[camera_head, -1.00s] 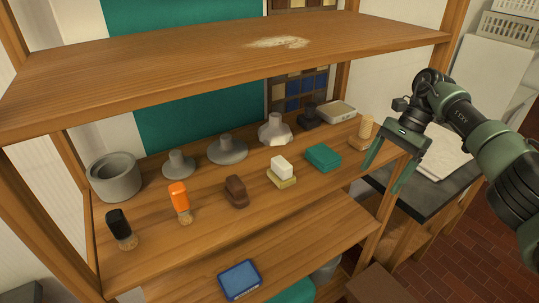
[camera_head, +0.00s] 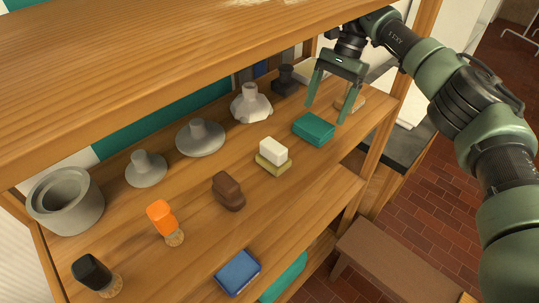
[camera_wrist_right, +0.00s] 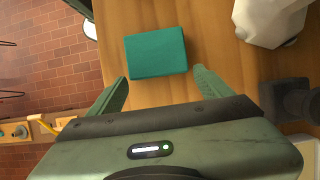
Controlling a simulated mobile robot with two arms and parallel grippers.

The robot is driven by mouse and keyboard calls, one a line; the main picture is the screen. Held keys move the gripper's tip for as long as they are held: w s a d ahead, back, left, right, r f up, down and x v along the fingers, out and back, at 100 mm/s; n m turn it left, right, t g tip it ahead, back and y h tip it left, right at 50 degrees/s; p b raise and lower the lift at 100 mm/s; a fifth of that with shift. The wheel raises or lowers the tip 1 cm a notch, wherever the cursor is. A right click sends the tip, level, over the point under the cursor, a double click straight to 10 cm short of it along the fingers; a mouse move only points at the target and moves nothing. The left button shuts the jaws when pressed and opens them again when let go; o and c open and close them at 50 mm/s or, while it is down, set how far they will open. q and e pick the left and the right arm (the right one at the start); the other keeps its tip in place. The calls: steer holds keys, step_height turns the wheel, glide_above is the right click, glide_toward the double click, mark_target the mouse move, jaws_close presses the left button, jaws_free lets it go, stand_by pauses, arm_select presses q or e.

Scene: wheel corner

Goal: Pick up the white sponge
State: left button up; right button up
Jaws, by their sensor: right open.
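The white sponge (camera_head: 273,150) is a small white block resting on a yellowish block (camera_head: 273,166) on the middle shelf. My right gripper (camera_head: 325,113) is open and empty, its fingers pointing down behind and to the right of the sponge. Its fingertips are close to a teal block (camera_head: 314,129). In the right wrist view, the teal block (camera_wrist_right: 156,52) lies just ahead of the open fingers (camera_wrist_right: 160,77). The sponge is not visible in the wrist view. My left gripper is not in view.
The middle shelf (camera_head: 215,243) also holds a brown brush (camera_head: 228,191), an orange brush (camera_head: 162,218), a black brush (camera_head: 92,272), and several grey pottery pieces (camera_head: 200,137). The upper shelf board (camera_head: 150,60) overhangs the back. A blue box (camera_head: 238,272) sits lower.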

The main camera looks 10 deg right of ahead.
mark_target(274, 145)
steer(key=s+a+b, duration=0.1)
steer(key=a+b, duration=0.1)
steer(key=s+a, duration=0.1)
steer(key=shift+s+a+f+b, duration=0.15)
steer(key=shift+s+f+b, duration=0.15)
steer(key=shift+s+b, duration=0.1)
steer(key=s+a+b, duration=0.1)
steer(key=a, duration=0.1)
steer(key=s+a, duration=0.1)
steer(key=a, duration=0.1)
steer(key=s+a+b, duration=0.1)
steer(key=s+a, duration=0.1)
steer(key=shift+a+r+b, duration=0.2)
steer(key=shift+a+b, duration=0.1)
steer(key=shift+b, duration=0.05)
steer(key=shift+s+a, duration=0.4)
steer(key=shift+a, duration=0.35)
steer(key=s+a, duration=0.1)
steer(key=s+a+b, duration=0.1)
steer(key=s+a, duration=0.1)
steer(key=a, duration=0.1)
steer(key=shift+f+b, duration=0.35)
steer(key=shift+b, duration=0.05)
steer(key=shift+a+f, duration=0.15)
steer(key=shift+w, duration=0.1)
steer(key=shift+c, duration=0.7)
steer(key=c, duration=1.3)
